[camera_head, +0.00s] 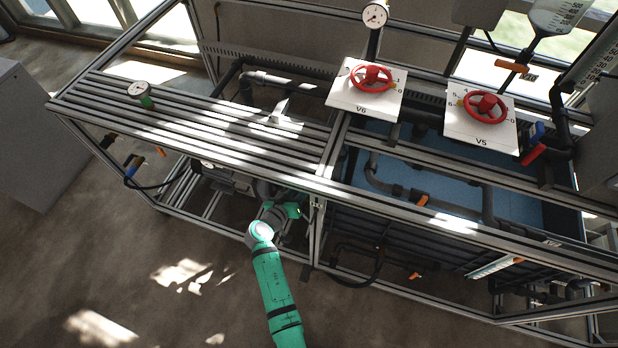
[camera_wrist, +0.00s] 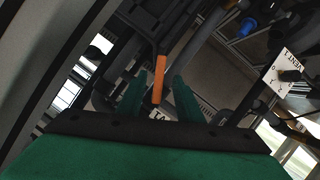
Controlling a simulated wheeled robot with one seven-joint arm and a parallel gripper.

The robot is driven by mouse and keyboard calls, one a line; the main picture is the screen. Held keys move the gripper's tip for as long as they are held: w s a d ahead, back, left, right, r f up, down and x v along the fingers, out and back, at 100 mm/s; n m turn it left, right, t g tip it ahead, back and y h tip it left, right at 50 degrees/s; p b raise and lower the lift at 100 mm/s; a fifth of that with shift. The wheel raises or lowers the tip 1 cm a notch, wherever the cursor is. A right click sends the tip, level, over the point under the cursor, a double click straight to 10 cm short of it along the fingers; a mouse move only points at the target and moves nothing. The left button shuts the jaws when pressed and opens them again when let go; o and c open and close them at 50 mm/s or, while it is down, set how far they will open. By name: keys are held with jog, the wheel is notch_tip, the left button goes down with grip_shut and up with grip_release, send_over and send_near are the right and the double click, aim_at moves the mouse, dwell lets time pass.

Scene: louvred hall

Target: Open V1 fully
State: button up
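In the wrist view an orange valve lever (camera_wrist: 160,72) stands between the two green fingers of my gripper (camera_wrist: 159,82). The fingers are apart, with a visible gap on each side of the lever. A white label (camera_wrist: 158,114) below the lever is partly covered by my gripper; it appears to start with "V1". In the head view my green arm reaches in under the slatted bench top, and my gripper's tips and this lever are hidden there.
The slatted bench top (camera_head: 215,118) and its metal frame lie close above my wrist. Red handwheels V6 (camera_head: 371,78) and V5 (camera_head: 485,106) stand on white plates at the right. A "VENT 1" plate (camera_wrist: 285,73) and a blue part (camera_wrist: 247,27) show at right. Open floor lies at left.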

jog(key=x, duration=0.6)
grip_shut()
